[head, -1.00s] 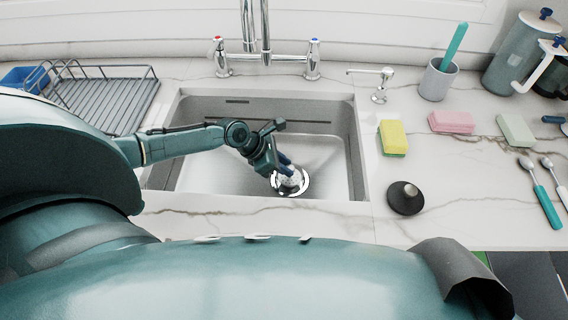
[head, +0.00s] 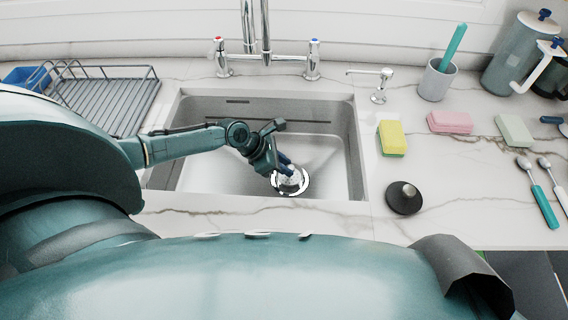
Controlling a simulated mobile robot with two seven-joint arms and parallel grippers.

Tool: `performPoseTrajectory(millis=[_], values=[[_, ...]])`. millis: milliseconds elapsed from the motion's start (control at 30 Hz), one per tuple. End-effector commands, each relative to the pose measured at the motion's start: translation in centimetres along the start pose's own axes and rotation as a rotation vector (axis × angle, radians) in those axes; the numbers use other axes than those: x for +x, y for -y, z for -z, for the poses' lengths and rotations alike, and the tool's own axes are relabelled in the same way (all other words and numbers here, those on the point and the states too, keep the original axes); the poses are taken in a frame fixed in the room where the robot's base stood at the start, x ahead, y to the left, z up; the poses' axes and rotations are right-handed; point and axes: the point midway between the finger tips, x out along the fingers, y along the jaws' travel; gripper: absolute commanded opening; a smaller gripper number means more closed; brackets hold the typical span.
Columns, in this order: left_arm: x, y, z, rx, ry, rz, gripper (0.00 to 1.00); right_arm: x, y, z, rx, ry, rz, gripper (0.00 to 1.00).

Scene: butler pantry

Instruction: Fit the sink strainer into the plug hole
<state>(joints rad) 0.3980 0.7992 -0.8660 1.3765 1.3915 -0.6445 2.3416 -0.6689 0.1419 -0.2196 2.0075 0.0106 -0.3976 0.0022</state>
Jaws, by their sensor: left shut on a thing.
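The metal sink strainer (head: 288,178) is at the plug hole (head: 304,188) in the floor of the steel sink (head: 225,180). My left gripper (head: 285,167) reaches down into the sink and is shut on the strainer from above. The bright ring of the plug hole shows around the strainer, and the gripper partly hides its far side. I cannot tell whether the strainer sits flush in the hole. My right gripper is not in view.
A black plug (head: 404,200) lies on the counter right of the sink. Yellow (head: 392,139), pink and pale green sponges and two spoons lie farther right. The tap (head: 265,55) stands behind the sink, a dish rack (head: 105,95) at the left.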

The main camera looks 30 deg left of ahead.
Motion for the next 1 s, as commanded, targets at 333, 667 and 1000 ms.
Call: performPoseTrajectory(millis=[333,667,1000], values=[[-0.1,-0.1,-0.1,-0.001,0.001,0.0,0.0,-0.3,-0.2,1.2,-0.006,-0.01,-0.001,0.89],[0.0,-0.1,0.0,0.0,0.0,0.0,0.0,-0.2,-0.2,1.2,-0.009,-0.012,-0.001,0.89],[0.5,-0.1,0.4,-0.001,0.0,0.0,0.0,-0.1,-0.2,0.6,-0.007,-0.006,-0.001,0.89]])
